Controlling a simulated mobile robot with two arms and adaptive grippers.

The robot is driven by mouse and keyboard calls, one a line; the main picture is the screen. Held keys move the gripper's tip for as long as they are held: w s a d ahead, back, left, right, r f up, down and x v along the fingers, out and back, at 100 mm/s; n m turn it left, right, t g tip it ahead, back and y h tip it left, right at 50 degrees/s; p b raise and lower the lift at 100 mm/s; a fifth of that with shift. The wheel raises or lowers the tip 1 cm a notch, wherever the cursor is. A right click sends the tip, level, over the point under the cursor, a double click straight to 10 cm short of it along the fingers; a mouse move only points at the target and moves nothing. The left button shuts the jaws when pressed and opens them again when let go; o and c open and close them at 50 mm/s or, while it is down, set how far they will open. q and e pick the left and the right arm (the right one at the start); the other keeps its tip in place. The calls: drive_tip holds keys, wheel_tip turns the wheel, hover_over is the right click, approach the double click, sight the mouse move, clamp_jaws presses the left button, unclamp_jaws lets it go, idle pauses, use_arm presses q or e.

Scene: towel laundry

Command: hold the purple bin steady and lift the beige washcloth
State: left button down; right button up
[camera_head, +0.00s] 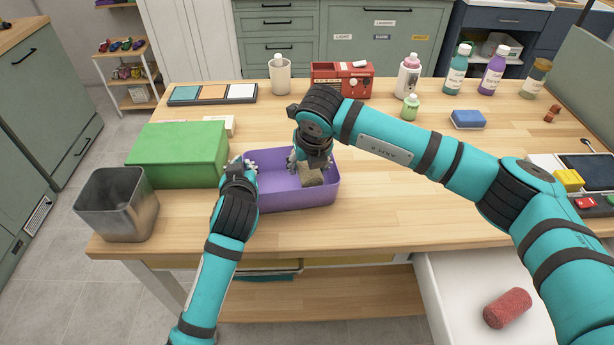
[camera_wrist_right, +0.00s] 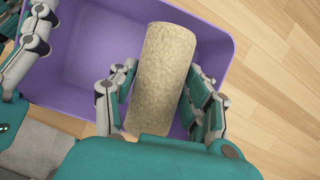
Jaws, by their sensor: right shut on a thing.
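The purple bin (camera_head: 300,198) stands on the wooden table near its front edge; its wall also shows in the right wrist view (camera_wrist_right: 85,55). The beige washcloth (camera_head: 312,175) is rolled up and appears as a pale, textured roll in the right wrist view (camera_wrist_right: 162,75). My right gripper (camera_head: 302,168) reaches down into the bin and is shut on the washcloth, with fingers on both sides of the roll. I cannot tell whether the roll is clear of the bin floor. My left gripper (camera_head: 243,167) is at the bin's left wall; its grip on the wall is unclear.
A green box (camera_head: 178,153) and a grey metal container (camera_head: 117,204) stand left of the bin. A red device (camera_head: 341,80), a white bottle (camera_head: 280,74) and a blue sponge (camera_head: 468,119) stand farther back. A red roll (camera_head: 507,308) lies on a white surface at lower right.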

wheel_tip(320, 180, up, 5)
drive_tip(key=shift+r, duration=0.2)
use_arm(q)
drive_tip(key=c, duration=1.4)
unclamp_jaws()
drive_tip(key=shift+s, duration=0.1)
